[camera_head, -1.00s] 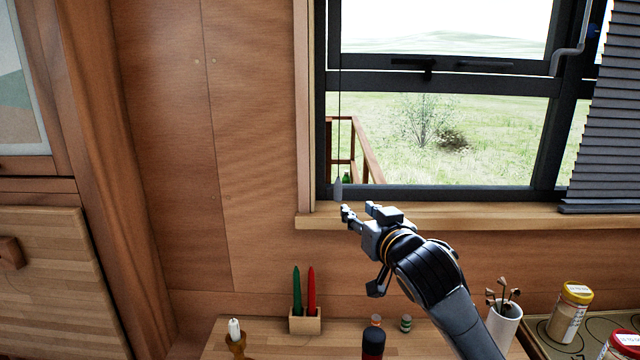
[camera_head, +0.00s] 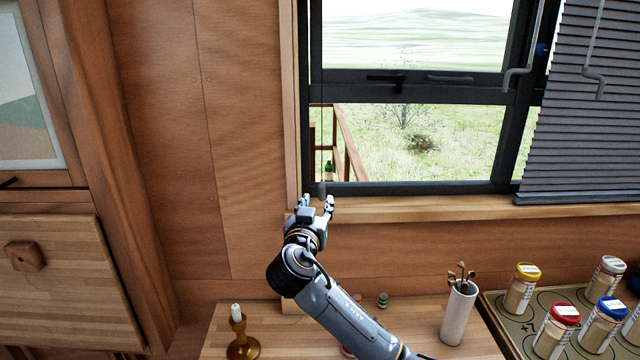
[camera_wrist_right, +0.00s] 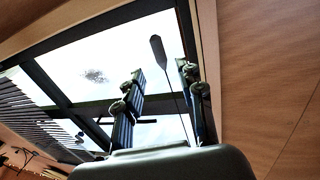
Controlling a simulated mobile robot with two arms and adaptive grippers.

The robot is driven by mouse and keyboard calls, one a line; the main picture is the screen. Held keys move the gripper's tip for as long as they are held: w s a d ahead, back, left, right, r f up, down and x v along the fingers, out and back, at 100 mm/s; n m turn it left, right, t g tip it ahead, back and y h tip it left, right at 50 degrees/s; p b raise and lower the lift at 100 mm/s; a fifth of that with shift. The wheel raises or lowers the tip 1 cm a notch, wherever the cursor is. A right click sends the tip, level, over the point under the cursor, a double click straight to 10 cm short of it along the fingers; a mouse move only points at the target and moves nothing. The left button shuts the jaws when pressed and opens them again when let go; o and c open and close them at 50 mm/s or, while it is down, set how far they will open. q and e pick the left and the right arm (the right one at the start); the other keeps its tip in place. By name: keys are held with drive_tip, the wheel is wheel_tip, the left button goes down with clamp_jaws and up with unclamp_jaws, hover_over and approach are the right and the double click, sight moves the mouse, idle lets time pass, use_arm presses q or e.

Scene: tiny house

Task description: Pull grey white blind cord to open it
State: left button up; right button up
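The thin blind cord (camera_head: 322,130) hangs down the left side of the window and ends in a small grey pull (camera_head: 321,188). My right gripper (camera_head: 318,203) is open and empty just under the pull, its fingers pointing up toward the window. In the right wrist view, the dark pull (camera_wrist_right: 158,50) and its thin cord appear between the two spread fingers (camera_wrist_right: 163,90); I cannot tell whether they touch it. A grey slatted blind (camera_head: 590,110) is lowered over the window's right part. My left gripper is not in view.
The wooden sill (camera_head: 420,207) runs under the window, close to my right gripper. On the counter below stand a candle holder (camera_head: 240,335), a white vase (camera_head: 458,315) and several jars, including a red-lidded one (camera_head: 556,330).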

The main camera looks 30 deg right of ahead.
sight(321, 191)
drive_tip(key=x, duration=0.2)
drive_tip(key=p+x, duration=0.1)
drive_tip(key=x, duration=0.1)
drive_tip(key=p+x, duration=0.1)
drive_tip(key=x, duration=0.1)
drive_tip(key=shift+w+d+r, duration=0.1)
drive_tip(key=shift+r, duration=0.15)
drive_tip(key=shift+w+d+f, duration=0.15)
drive_tip(key=shift+w+d, duration=0.3)
drive_tip(key=shift+w, duration=0.1)
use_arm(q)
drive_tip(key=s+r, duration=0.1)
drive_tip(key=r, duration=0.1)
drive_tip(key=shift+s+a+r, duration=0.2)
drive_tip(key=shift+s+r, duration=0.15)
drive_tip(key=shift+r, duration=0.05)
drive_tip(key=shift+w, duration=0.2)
use_arm(e)
clamp_jaws()
